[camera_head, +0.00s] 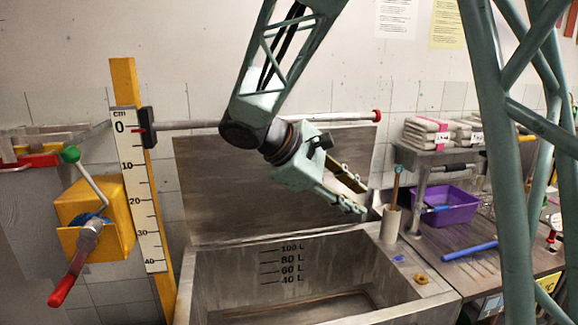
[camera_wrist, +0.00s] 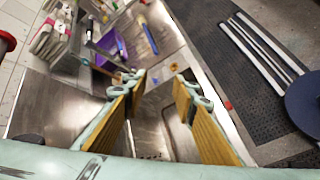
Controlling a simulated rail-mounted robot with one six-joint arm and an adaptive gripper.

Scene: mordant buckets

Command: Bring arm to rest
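My gripper (camera_head: 357,194) hangs over the right part of the grey tub (camera_head: 284,262), below the height of the raised lid's top edge. In the wrist view my gripper (camera_wrist: 160,92) has its two yellow-padded fingers spread apart, with nothing between them. The tub looks empty and carries litre marks on its inner back wall. Its lid (camera_head: 220,190) stands raised behind it. My gripper appears clear of the tub rim and of the cup with a brush (camera_head: 390,223) to its right.
A purple bin (camera_head: 462,208) and a blue rod (camera_head: 468,250) are on the right bench. Folded cloth stacks (camera_head: 428,130) lie on a shelf. At left are a cm scale (camera_head: 140,190) and a yellow box with a red-handled lever (camera_head: 95,215). A dark mat (camera_wrist: 225,70) lies on the floor.

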